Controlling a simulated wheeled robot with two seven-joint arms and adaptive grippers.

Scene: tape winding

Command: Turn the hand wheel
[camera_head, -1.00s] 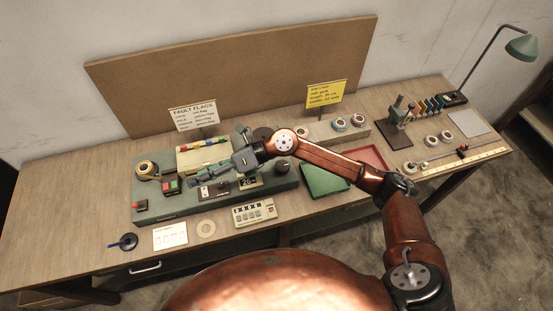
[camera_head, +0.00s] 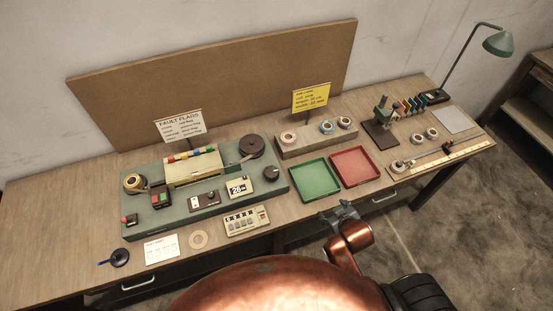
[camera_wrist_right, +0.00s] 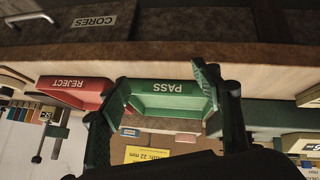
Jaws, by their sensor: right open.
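The green winding machine (camera_head: 220,205) stands on the left half of the bench. A dark round knob (camera_head: 271,173) on its right end looks like the hand wheel. A larger dark reel (camera_head: 252,147) sits behind it, and a tape roll (camera_head: 134,183) is at the left end. My right gripper (camera_head: 339,211) is open and empty at the bench's front edge, to the right of and apart from the machine. In the right wrist view its spread fingers (camera_wrist_right: 160,82) frame the green PASS tray (camera_wrist_right: 168,95). My left gripper is not in view.
The green tray (camera_head: 314,180) and red tray (camera_head: 356,167) lie right of the machine. Tape rolls sit on a block (camera_head: 316,139) behind them. A grey counter box (camera_head: 247,221), a card (camera_head: 161,249) and a loose ring (camera_head: 198,239) lie along the front.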

